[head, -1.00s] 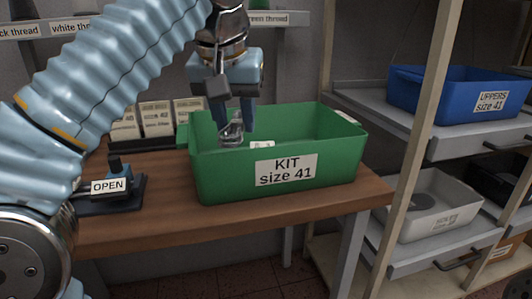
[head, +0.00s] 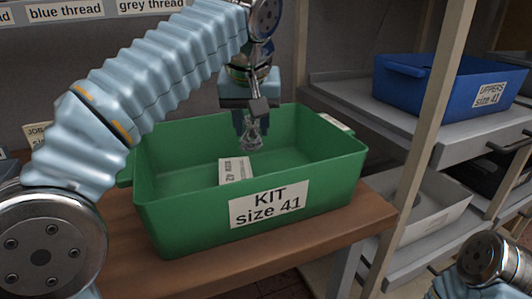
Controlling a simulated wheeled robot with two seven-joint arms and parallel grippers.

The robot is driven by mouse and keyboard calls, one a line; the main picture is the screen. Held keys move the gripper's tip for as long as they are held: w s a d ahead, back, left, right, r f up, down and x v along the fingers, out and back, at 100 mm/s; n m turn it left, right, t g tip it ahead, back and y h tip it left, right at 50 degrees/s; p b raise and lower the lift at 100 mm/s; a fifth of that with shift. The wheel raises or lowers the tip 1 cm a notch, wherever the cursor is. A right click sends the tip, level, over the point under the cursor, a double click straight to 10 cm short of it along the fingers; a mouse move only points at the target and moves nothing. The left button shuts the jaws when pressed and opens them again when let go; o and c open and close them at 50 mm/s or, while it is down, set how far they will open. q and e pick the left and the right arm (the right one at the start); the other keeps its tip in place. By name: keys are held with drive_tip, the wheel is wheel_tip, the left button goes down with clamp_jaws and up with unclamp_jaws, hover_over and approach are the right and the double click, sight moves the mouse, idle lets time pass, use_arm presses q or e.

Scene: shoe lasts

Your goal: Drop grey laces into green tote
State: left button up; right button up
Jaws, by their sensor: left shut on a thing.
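The green tote (head: 165,222), labelled "KIT size 41", stands on the wooden bench in the head view. My left gripper (head: 250,124) points down over the tote, right of its middle and near the back wall. It is shut on a small shiny grey bundle, the grey laces (head: 251,140), which hang below its fingertips. I cannot tell whether the laces are above the rim or just inside. A white printed card (head: 235,171) lies inside the tote, to the lower left of the laces. My right gripper is out of view.
The bench (head: 245,262) shows bare wood in front of the tote. To the right, a rack holds a blue bin (head: 428,92) labelled "UPPERS size 41" and a white bin (head: 425,212) below. A post stands between tote and rack. Thread labels line the back shelf.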

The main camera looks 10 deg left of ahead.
sight(268, 171)
use_arm(q)
drive_tip(key=f, duration=0.1)
drive_tip(key=w+d+f, duration=0.1)
drive_tip(key=shift+w+d+f, duration=0.2)
drive_tip(key=shift+f, duration=0.1)
drive_tip(key=f, duration=0.1)
drive_tip(key=f+b, duration=0.1)
drive_tip(key=w+d+f, duration=0.1)
drive_tip(key=f, duration=0.1)
drive_tip(key=shift+f, duration=0.35)
drive_tip(key=shift+f, duration=0.1)
drive_tip(key=shift+f+b, duration=0.55)
drive_tip(key=shift+b, duration=0.05)
drive_tip(key=o, duration=0.8)
drive_tip(key=shift+o, duration=0.2)
